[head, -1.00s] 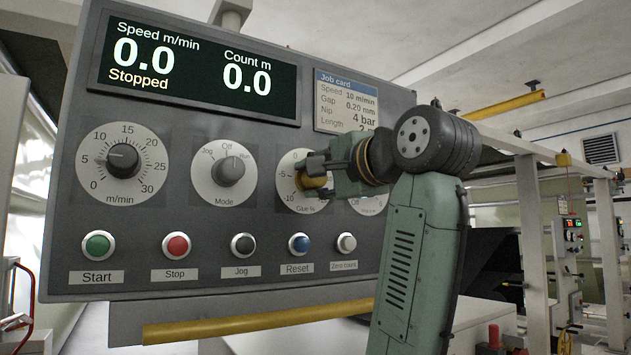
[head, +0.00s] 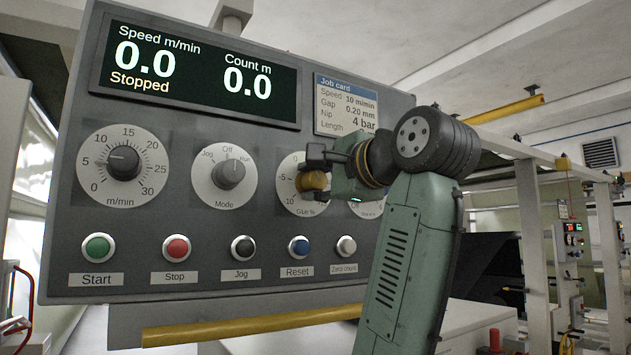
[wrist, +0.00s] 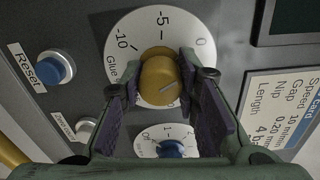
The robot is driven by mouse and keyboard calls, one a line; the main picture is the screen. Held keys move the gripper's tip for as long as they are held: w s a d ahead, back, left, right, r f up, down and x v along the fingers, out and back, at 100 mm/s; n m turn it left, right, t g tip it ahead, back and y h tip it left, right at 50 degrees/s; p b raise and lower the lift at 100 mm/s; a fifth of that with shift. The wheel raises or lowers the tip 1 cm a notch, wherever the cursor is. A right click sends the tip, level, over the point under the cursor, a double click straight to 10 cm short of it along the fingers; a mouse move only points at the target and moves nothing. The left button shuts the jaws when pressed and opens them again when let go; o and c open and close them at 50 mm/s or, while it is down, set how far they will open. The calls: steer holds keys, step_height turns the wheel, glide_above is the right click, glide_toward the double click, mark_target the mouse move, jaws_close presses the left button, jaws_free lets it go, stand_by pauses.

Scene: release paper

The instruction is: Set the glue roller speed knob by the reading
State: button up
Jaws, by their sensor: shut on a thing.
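The glue dial (head: 288,196) is a white disc marked "Glue %", with -10, -5 and 0 showing in the wrist view (wrist: 118,57). Its round yellow-brown knob (head: 313,180) is partly hidden by my gripper (head: 316,160) in the head view. In the wrist view my gripper (wrist: 160,82) has one finger on each side of the knob (wrist: 157,80) and is shut on it. A pale pointer line shows on the knob's face. The display (head: 195,68) reads speed 0.0, count 0.0 and "Stopped".
The speed knob (head: 123,161) and mode knob (head: 229,174) are left of the glue dial. Several push buttons, including blue Reset (head: 299,245), sit below. A small dial with a blue knob (wrist: 171,149) lies close to my gripper. The job card (head: 345,101) is above.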

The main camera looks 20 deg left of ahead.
steer(key=o, duration=1.2)
steer(key=shift+d, duration=0.1)
steer(key=shift+v, duration=6)
steer(key=shift+s, duration=0.1)
